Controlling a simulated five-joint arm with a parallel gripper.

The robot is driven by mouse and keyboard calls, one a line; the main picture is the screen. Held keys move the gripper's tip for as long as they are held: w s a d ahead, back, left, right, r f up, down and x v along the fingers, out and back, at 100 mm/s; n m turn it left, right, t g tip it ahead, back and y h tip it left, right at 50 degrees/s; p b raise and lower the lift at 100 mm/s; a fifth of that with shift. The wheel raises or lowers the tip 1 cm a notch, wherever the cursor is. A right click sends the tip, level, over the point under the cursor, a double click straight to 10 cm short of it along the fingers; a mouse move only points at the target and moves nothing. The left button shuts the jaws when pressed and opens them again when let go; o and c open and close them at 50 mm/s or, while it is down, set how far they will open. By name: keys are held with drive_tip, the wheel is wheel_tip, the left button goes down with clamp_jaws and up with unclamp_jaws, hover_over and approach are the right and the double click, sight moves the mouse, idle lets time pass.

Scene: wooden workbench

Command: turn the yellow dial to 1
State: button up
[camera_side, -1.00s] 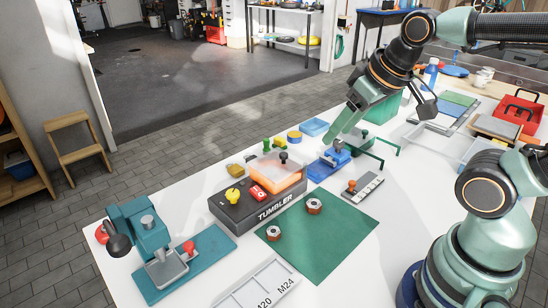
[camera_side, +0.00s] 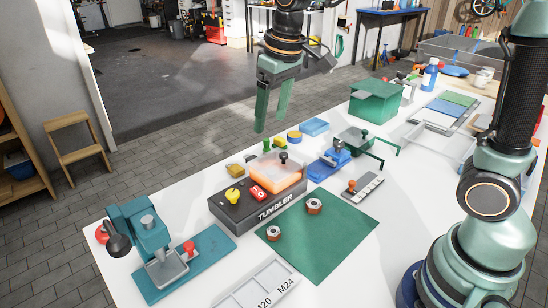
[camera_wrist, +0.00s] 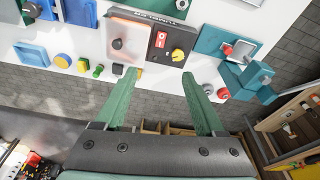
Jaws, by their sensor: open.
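The yellow dial (camera_side: 233,196) sits on the left part of the top of the black TUMBLER box (camera_side: 246,222). In the wrist view the yellow dial (camera_wrist: 178,55) shows just beyond and between my fingertips; its pointer setting is too small to read. A red switch (camera_side: 258,191) is beside the dial, and a clear orange-tinted cover with a dark knob (camera_side: 283,157) is at the box's right. My gripper (camera_side: 270,118) is open and empty, pointing down, high above the bench and apart from the box. It also shows in the wrist view (camera_wrist: 159,77).
A teal press (camera_side: 150,240) with a red knob stands left of the box. A green mat (camera_side: 325,240) with two hex nuts lies at the right front. Several small coloured knobs and a blue clamp (camera_side: 328,164) are behind and right. The space around my gripper is clear.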

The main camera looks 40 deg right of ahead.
drive_tip(key=n+g, duration=0.1)
drive_tip(key=g, duration=0.1)
hover_over(233, 192)
wheel_tip(233, 192, down, 7)
wheel_tip(233, 192, down, 12)
drive_tip(key=shift+a+f, duration=0.1)
drive_tip(key=shift+f, duration=0.1)
clamp_jaws()
